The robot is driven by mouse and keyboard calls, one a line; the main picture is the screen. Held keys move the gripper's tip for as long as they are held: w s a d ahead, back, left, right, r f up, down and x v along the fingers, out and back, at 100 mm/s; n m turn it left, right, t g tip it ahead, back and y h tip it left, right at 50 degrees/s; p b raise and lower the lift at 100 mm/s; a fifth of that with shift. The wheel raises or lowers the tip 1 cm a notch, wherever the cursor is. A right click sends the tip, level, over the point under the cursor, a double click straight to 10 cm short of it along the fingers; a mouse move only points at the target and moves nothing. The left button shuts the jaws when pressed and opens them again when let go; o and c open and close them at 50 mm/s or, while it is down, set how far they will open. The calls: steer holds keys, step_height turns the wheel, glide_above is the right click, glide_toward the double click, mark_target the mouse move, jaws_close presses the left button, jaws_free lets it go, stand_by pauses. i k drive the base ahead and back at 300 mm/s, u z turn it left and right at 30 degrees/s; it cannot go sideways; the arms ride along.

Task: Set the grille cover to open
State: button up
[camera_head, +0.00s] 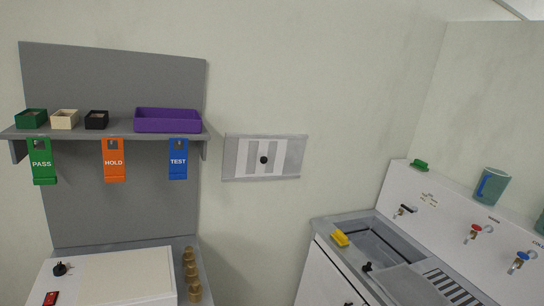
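A grey rectangular plate on the wall, which looks like the grille cover (232,160), is near the middle of the view. It carries alternating white and grey vertical bands and a round black knob (263,159) at its centre. I cannot tell whether the grey bands are open slots or solid. My gripper is not in view, and nothing is seen touching the cover or its knob.
A grey shelf (70,133) at left holds small boxes and a purple tray (168,125), with PASS, HOLD and TEST tags hanging below. A sink counter (345,222) with taps stands at right. Wall around the plate is clear.

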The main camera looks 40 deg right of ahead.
mark_target(244, 144)
steer(key=z, duration=0.35)
steer(key=i, duration=1.15)
steer(key=z, duration=1.3)
steer(key=i, duration=0.8)
steer(key=z, duration=0.55)
